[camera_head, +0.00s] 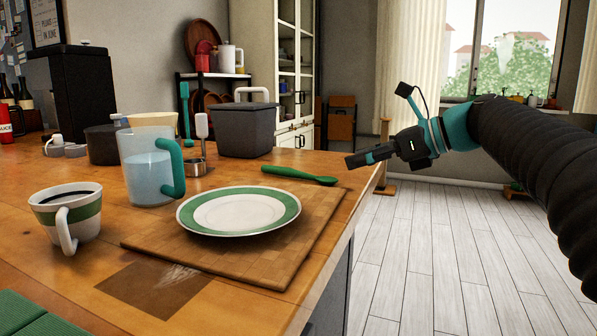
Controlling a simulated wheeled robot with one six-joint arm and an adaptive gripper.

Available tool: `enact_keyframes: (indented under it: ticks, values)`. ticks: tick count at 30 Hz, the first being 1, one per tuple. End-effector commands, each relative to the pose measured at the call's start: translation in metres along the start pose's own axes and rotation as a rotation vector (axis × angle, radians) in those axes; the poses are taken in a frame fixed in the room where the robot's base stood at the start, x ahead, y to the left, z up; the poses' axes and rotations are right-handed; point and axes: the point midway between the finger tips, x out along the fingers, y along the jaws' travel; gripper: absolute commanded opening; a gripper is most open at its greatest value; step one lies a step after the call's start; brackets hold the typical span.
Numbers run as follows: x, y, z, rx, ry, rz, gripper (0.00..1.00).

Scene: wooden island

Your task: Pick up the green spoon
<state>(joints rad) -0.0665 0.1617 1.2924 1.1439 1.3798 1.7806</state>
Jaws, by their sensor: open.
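The green spoon (300,175) lies on the wooden island behind the green-rimmed plate. Its handle points left and its bowl points right, close to the island's right edge. My gripper (350,162) comes in from the right, above and just right of the spoon's bowl. It is open and looks empty. It appears apart from the spoon, though the exact gap is hard to judge from this view.
The green-rimmed plate (238,226) sits on a cutting board (310,225). A water pitcher (148,180) and a striped cup (50,218) stand to the left. A dark grey container (244,132) stands behind the spoon. Open floor (430,260) lies right of the island.

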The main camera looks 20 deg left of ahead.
Motion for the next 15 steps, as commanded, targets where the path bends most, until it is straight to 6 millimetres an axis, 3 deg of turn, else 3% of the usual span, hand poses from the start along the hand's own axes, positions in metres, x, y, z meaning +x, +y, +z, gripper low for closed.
enact_keyframes:
  ticks: [9,15]
  values:
    - [0.064,0.009,0.003,-0.007,0.002,0.021,0.52]
    - [0.087,0.009,0.004,-0.007,0.001,0.019,0.52]
